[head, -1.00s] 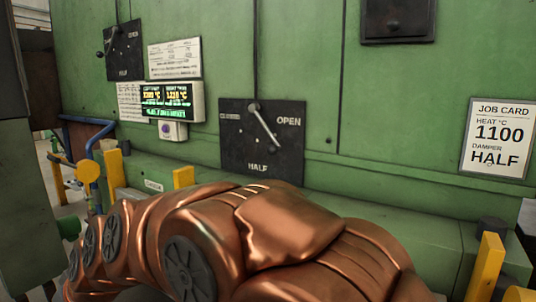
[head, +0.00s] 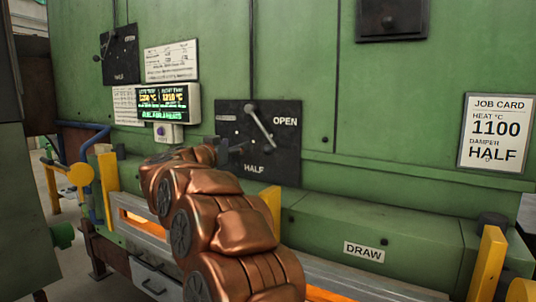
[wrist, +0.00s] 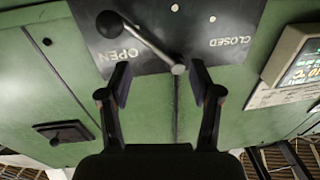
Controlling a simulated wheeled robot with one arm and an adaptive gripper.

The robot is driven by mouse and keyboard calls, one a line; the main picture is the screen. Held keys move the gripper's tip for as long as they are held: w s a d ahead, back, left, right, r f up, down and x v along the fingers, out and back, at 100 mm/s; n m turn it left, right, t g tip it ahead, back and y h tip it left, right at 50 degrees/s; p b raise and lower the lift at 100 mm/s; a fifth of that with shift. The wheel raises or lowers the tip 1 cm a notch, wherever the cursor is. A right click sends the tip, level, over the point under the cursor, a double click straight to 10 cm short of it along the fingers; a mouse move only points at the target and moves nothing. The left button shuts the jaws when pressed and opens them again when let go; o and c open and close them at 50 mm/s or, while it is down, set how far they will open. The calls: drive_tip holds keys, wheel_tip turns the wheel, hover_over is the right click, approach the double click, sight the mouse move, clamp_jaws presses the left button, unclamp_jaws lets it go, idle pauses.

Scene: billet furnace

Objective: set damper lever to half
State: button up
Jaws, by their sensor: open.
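The damper lever (head: 261,124) is a pale bar on a dark plate (head: 229,173) marked OPEN at right and HALF at the bottom. It slants down and right from its upper hub, between OPEN and HALF. In the wrist view the plate appears upside down; the lever (wrist: 145,45) runs from its silver hub to a black knob (wrist: 108,24). My gripper (wrist: 160,72) is open and empty, its fingertips below the knob in that picture, with the hub showing between them. In the head view my gripper (head: 230,150) is small and partly hidden, in front of the plate's lower left.
A job card (head: 496,132) reads heat 1100, damper HALF. A lit display (head: 165,103) is left of the plate. A second lever plate (head: 119,55) is at upper left. Yellow posts (head: 488,262) and a green ledge (head: 330,225) line the front, with a glowing slot below.

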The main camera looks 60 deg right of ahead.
sight(265, 150)
drive_tip(key=s+d+g, duration=0.1)
drive_tip(key=s+d+f+m+g, duration=0.1)
drive_tip(key=s, duration=0.1)
drive_tip(key=s+d+f+g, duration=0.1)
drive_tip(key=shift+s+f+m+g, duration=0.15)
drive_tip(key=shift+s+m+g, duration=0.2)
drive_tip(key=shift+m+g, duration=0.05)
drive_tip(key=shift+s+d, duration=0.15)
drive_tip(key=shift+d, duration=0.1)
drive_tip(key=shift+s+d+p, duration=0.15)
drive_tip(key=shift+d+p, duration=0.5)
drive_tip(key=shift+d, duration=2.9)
clamp_jaws()
